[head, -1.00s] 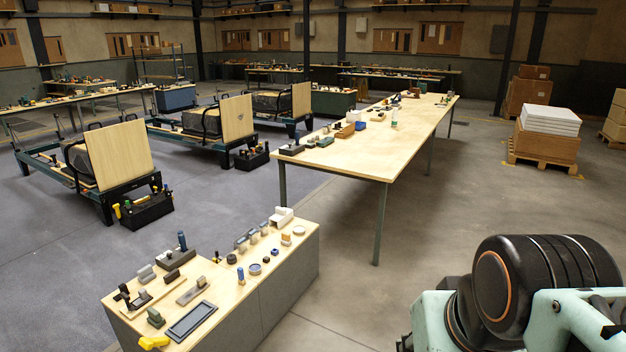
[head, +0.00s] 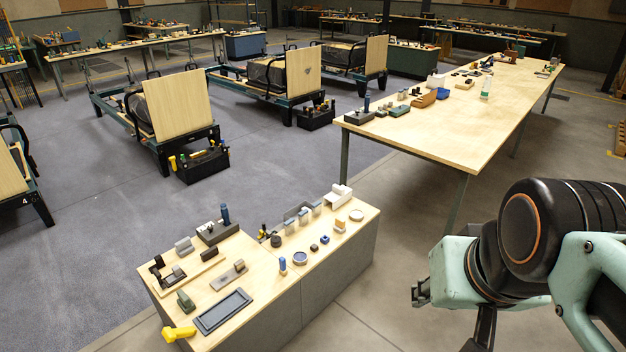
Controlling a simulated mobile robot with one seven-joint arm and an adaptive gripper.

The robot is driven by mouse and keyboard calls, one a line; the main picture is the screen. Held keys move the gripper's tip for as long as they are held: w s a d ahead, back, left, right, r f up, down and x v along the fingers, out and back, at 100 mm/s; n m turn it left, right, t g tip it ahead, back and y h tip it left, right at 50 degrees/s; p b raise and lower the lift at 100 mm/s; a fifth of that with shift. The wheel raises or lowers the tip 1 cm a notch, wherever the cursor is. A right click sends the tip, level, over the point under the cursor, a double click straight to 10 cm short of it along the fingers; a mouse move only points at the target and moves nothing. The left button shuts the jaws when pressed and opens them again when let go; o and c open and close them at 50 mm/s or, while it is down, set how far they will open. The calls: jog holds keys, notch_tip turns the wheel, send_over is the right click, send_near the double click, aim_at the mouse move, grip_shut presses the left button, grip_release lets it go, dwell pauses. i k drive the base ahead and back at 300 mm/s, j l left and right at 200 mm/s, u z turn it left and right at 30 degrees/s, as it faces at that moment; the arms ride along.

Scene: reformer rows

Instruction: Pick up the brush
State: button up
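No object in the head view can be told for certain as the brush; the small tools are too small. Several small objects lie on the low wood-topped cabinet (head: 262,262) in front of me, among them a dark block (head: 210,253) and a grey piece on a flat plate (head: 228,275). A brown block-like item (head: 424,98) lies on the long table. My mint-and-black arm reaches in at the lower right, to the right of the cabinet and apart from it. Dark parts show at its end, but the fingers cannot be made out.
A shallow grey tray (head: 222,311) and a yellow-handled item (head: 178,333) lie at the cabinet's near edge. The long wooden table (head: 470,130) stands behind, at the right. Reformers with upright wooden boards (head: 182,103) stand at the left. Bare floor lies between cabinet and table.

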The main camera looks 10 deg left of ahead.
aim_at(283, 270)
jog(key=i+u, duration=0.2)
jog(key=i, duration=1)
